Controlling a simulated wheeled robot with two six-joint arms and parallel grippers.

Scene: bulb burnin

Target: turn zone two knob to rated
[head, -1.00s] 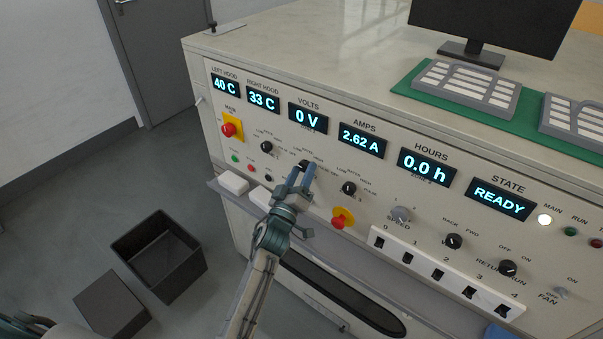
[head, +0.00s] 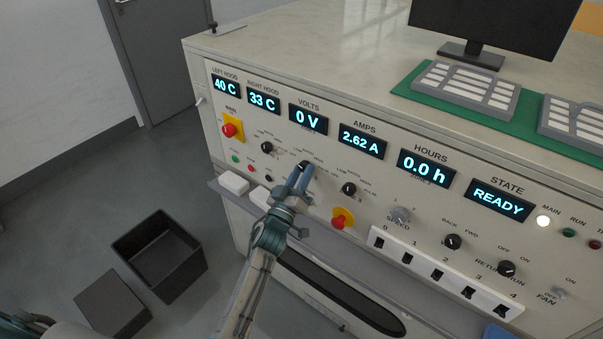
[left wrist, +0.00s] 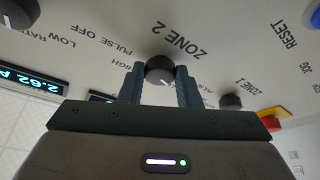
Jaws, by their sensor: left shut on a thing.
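The zone two knob (left wrist: 159,70) is dark and round, beside the "ZONE 2" lettering on the panel. In the left wrist view my left gripper (left wrist: 160,86) has one finger on each side of it, closed on it. In the head view my left gripper (head: 301,178) reaches the panel from below and mostly covers the knob (head: 304,165). The knob's pointer and its exact setting are hidden. My right gripper is not seen in the views.
Another dark knob (head: 267,147) sits to the left and one (head: 349,188) to the right. A red emergency button (head: 340,220) on yellow is below right. Displays run above; VOLTS (head: 308,118) reads 0 V and STATE (head: 500,200) reads READY. Dark bins stand on the floor left.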

